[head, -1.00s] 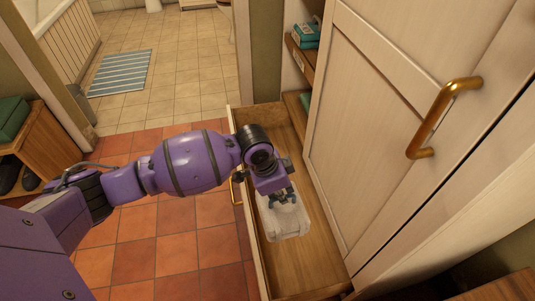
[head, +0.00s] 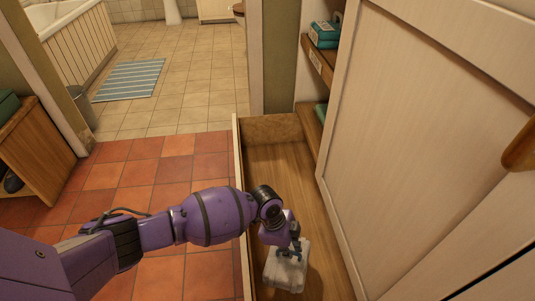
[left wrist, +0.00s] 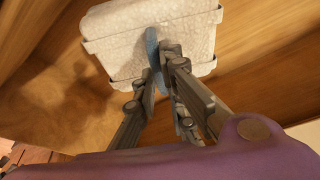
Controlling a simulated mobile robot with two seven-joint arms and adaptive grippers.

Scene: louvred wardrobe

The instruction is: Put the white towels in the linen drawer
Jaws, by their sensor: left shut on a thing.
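I cannot tell whether the towel touches the drawer's floor. No other white towel shows clearly. My right gripper is not in view.
A tall pale wardrobe door (head: 420,150) stands close along the drawer's right side. A shelf (head: 317,62) with teal packs (head: 324,35) is beyond it. The drawer's far part is bare. Open red-tiled floor (head: 130,185) lies to the left.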

